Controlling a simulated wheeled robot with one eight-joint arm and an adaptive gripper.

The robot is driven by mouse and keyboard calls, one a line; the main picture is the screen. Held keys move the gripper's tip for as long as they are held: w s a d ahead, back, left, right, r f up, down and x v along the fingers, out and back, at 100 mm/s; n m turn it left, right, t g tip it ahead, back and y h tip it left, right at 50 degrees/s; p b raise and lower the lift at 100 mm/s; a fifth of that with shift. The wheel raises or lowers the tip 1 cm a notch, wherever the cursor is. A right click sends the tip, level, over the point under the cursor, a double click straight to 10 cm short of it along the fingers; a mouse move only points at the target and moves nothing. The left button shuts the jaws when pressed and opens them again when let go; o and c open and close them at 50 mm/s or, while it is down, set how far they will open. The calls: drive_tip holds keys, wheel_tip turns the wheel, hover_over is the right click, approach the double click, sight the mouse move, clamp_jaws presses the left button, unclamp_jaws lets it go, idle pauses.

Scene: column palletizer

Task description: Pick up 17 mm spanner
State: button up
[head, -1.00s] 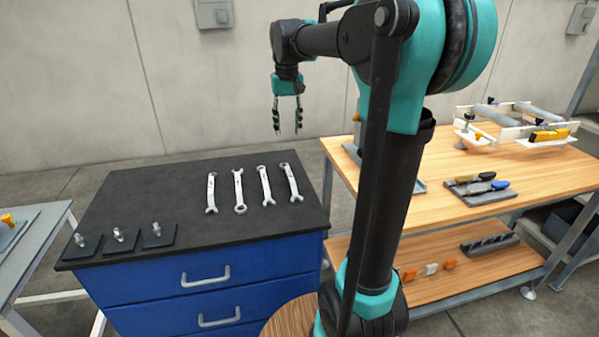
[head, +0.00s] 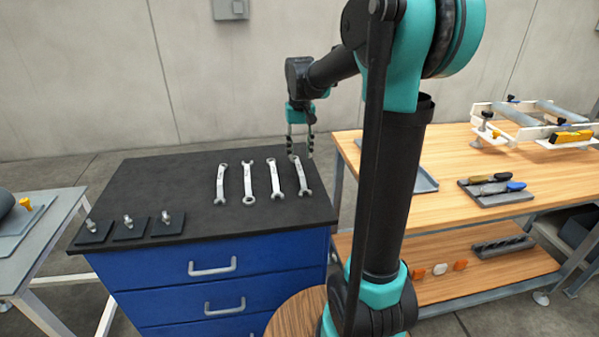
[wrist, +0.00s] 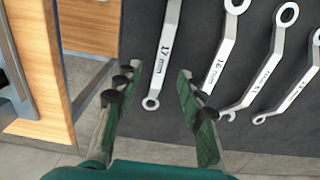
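Several silver spanners lie in a row on the black top of the blue drawer cabinet. In the wrist view, the spanner marked 17 mm (wrist: 164,55) is the leftmost. It matches the rightmost spanner (head: 304,180) in the head view, beside the wooden bench. My gripper (head: 300,154) is open and points down over the far end of that spanner. In the wrist view, my gripper (wrist: 157,88) has its fingers apart on either side of the 17 mm spanner's line, with nothing between them held. The spanner appears to lie flat on the top.
The spanner marked 16 mm (wrist: 220,65) lies close beside the 17 mm one. Several small black plates with upright bolts (head: 130,223) stand at the cabinet's near left. The wooden bench (head: 440,160) stands just right of the cabinet, with a narrow gap between.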

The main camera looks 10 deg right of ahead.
sight(300, 168)
drive_tip(key=shift+s+a+f, duration=0.1)
drive_tip(key=shift+s+f, duration=0.05)
drive_tip(key=shift+f, duration=1.2)
drive_tip(key=shift+s+a+f, duration=0.1)
drive_tip(key=shift+f, duration=1.2)
drive_tip(key=shift+c, duration=0.5)
clamp_jaws()
